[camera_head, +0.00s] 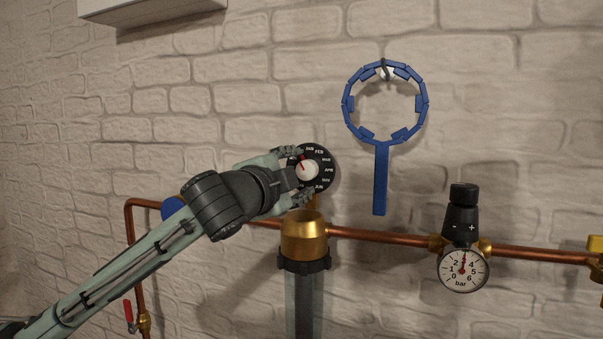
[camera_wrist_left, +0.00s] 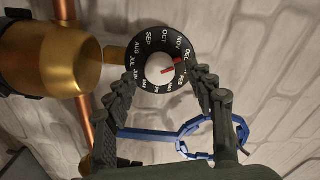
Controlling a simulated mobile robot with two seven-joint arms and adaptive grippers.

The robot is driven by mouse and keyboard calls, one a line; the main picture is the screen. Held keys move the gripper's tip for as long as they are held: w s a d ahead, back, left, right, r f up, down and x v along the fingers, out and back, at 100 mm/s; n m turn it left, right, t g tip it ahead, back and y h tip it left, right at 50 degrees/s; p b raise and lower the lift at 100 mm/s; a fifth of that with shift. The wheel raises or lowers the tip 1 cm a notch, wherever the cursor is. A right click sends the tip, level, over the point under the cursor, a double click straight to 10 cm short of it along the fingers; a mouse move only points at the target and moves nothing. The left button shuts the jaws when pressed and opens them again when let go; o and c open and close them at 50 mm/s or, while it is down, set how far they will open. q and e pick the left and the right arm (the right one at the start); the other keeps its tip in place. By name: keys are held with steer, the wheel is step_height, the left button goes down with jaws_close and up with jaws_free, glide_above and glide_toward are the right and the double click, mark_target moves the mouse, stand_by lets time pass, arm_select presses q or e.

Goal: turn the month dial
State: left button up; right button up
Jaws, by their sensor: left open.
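The month dial (camera_head: 326,176) is a black disc with white month letters and a white centre knob with a red pointer. It sits above the brass filter head (camera_head: 304,232). In the head view the red pointer points up and slightly left, near JAN. My left gripper (camera_head: 296,172) is at the dial, its fingers open above and below the knob, hiding the dial's left part. In the left wrist view the dial (camera_wrist_left: 142,48) shows most months, and the white knob (camera_wrist_left: 160,70) lies between the open fingers of my left gripper (camera_wrist_left: 163,88). Contact cannot be told. My right gripper is not in view.
A blue ring wrench (camera_head: 381,178) hangs on the brick wall to the right of the dial. A copper pipe (camera_head: 390,239) runs below it to a pressure gauge (camera_head: 463,270) with a black knob. A red-handled valve (camera_head: 128,311) is at lower left.

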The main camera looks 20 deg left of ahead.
arm_select(q)
steer(key=s, duration=0.5)
steer(key=shift+s+a, duration=0.1)
steer(key=shift+s, duration=0.05)
